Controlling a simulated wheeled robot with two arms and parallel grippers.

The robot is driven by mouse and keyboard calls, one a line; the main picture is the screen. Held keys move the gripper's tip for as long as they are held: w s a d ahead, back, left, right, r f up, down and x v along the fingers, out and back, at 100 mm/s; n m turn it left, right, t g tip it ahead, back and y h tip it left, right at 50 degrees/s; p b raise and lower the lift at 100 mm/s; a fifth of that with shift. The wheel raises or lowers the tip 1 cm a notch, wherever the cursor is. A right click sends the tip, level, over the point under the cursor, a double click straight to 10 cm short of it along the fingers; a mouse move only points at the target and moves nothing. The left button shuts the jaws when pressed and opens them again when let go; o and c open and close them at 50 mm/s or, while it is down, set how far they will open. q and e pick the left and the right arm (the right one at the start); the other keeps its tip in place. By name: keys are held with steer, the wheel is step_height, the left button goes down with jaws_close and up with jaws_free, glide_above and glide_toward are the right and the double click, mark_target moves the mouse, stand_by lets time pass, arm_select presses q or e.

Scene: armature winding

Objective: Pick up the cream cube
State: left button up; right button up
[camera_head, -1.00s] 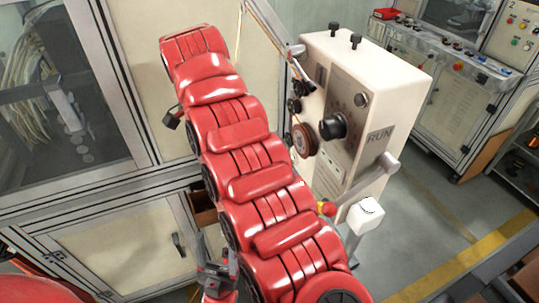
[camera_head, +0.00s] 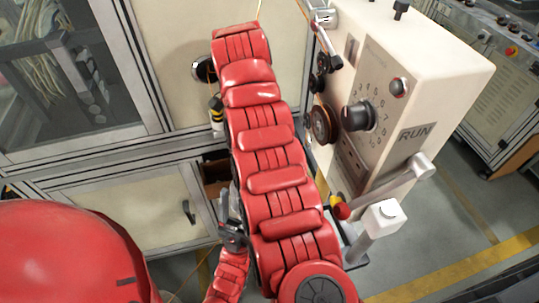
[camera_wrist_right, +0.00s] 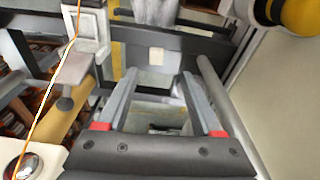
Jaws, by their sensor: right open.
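The small cream cube (camera_wrist_right: 156,56) shows in the right wrist view, against a dark grey bar or ledge ahead of my gripper. My right gripper (camera_wrist_right: 157,78) is open, with nothing between its two grey fingers. The cube appears just beyond the fingertips, roughly centred between them; I cannot tell the exact gap.
A cabinet stands behind. In the wrist view an orange wire (camera_wrist_right: 47,90) runs down the left, and a yellow-black part (camera_wrist_right: 290,14) sits top right.

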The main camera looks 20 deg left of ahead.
steer(key=f, duration=0.2)
steer(key=shift+w+d+f+p, duration=0.2)
steer(key=shift+w+f+p, duration=0.1)
steer(key=shift+p, duration=0.1)
steer(key=shift+s+d+f+p, duration=0.15)
steer(key=shift+f+p, duration=0.35)
steer(key=shift+p, duration=0.05)
steer(key=f+p, duration=0.1)
steer(key=d+f+p, duration=0.1)
steer(key=f, duration=0.1)
steer(key=shift+f, duration=0.7)
jaws_close()
